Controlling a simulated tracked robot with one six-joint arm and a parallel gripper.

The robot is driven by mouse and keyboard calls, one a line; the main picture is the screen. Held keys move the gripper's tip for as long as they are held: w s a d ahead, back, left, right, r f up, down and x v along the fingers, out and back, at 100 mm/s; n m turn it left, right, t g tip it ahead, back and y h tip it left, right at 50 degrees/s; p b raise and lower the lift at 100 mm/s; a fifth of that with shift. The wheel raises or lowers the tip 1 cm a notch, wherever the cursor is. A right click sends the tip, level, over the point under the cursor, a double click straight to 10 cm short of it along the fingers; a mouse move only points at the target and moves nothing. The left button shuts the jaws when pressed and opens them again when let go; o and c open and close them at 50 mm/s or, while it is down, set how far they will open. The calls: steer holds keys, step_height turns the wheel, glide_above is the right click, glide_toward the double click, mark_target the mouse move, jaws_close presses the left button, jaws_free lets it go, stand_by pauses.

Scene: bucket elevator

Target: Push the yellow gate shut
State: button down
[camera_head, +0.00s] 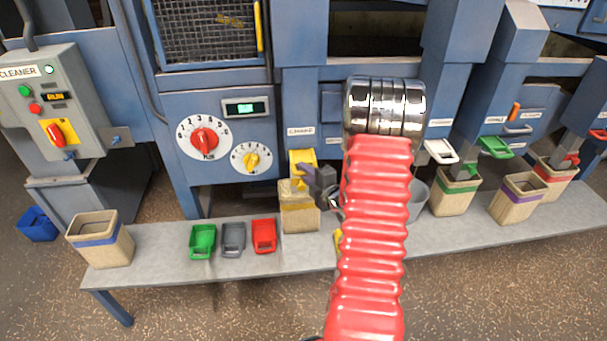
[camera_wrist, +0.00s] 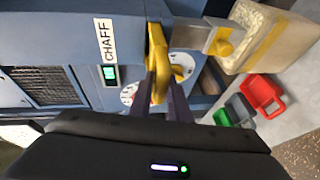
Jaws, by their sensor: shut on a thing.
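The yellow gate (camera_head: 303,157) sits on the blue machine under the CHAFF label, above a bin with a yellow band (camera_head: 299,218). In the wrist view the yellow gate (camera_wrist: 155,45) runs down between my two dark fingers. My gripper (camera_wrist: 162,88) is shut on the yellow part there. In the head view my gripper (camera_head: 313,178) is at the gate's lower right, partly hidden by my red arm. I cannot tell how far open the gate is.
Green, grey and red scoops (camera_head: 233,238) lie on the grey bench (camera_head: 165,253). A blue-banded bin (camera_head: 100,240) stands at its left end. Green, purple and red banded bins (camera_head: 520,198) stand at right, below other coloured gates. A cleaner control box (camera_head: 45,95) stands at far left.

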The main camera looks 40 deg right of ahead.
mark_target(303, 160)
steer(key=w+d, duration=0.2)
steer(key=w, duration=0.1)
steer(key=w+d, duration=0.1)
steer(key=shift+w+d+f, duration=0.1)
steer(key=shift+w+f, duration=0.2)
steer(key=shift+f, duration=0.1)
steer(key=shift+w+d+r, duration=0.1)
steer(key=shift+w, duration=0.05)
steer(key=c, duration=1.8)
jaws_free()
steer(key=shift+w, duration=0.1)
steer(key=shift+o, duration=0.4)
steer(key=shift+r, duration=0.1)
steer(key=v, duration=1.3)
steer(key=shift+s+r, duration=0.15)
steer(key=shift+s, duration=0.2)
